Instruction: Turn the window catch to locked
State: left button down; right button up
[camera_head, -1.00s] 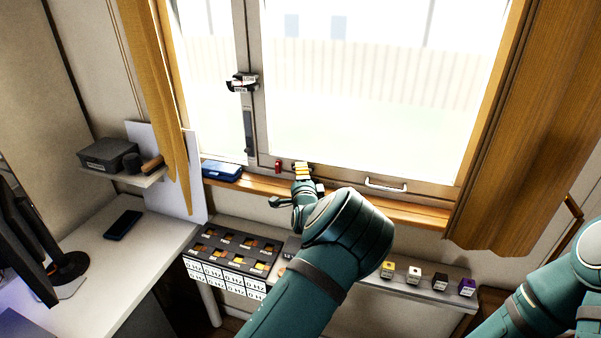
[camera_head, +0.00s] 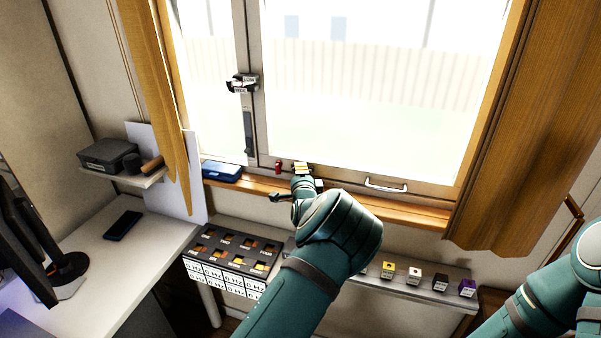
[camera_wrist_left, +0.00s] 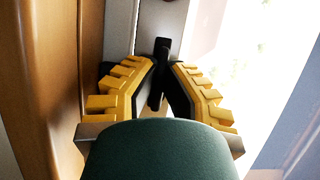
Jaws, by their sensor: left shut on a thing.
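My left gripper (camera_head: 302,167) is at the lower rail of the window, with its yellow fingers just above the wooden sill. In the left wrist view the two yellow-padded fingers (camera_wrist_left: 161,85) close from both sides on a slim dark piece (camera_wrist_left: 161,58) on the pale window frame. It looks like the window catch; its lower part is hidden between the fingers. In the head view my gripper hides it. A small red piece (camera_head: 278,167) sits on the frame just left of my gripper. My right gripper is out of view.
A dark latch with labels (camera_head: 242,83) is higher on the window's upright. A silver pull handle (camera_head: 385,186) is on the rail to the right. A blue case (camera_head: 222,170) lies on the sill. Below are a slotted rack (camera_head: 232,240) and several small labelled blocks (camera_head: 414,275).

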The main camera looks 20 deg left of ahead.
pick_arm(q)
jog(key=n, duration=0.1)
jog(key=n+g+h+b, duration=0.1)
jog(key=n, duration=0.1)
jog(key=shift+f, duration=0.35)
jog(key=n+b, duration=0.1)
jog(key=n, duration=0.1)
jog(key=n+g+h+b, duration=0.1)
jog(key=shift+d+f+n+h, duration=0.2)
jog(key=shift+f+n+h, duration=0.1)
jog(key=shift+f+n, duration=0.1)
jog(key=shift+d+f+n+g+h+b, duration=0.25)
jog(key=shift+n+h+b, duration=0.25)
jog(key=shift+n+b, duration=0.4)
jog(key=n+b, duration=0.1)
jog(key=n+h+b, duration=0.1)
jog(key=shift+d+f+g+h+b, duration=0.2)
jog(key=shift+d+g+h+b, duration=0.1)
jog(key=shift+b, duration=0.1)
jog(key=shift+d+n+h+b, duration=0.1)
jog(key=shift+n+h+b, duration=0.3)
jog(key=shift+n, duration=0.3)
jog(key=shift+d+n+h+b, duration=0.25)
jog(key=shift+n+h+b, duration=0.15)
jog(key=shift+n, duration=0.2)
jog(key=shift+d, duration=0.1)
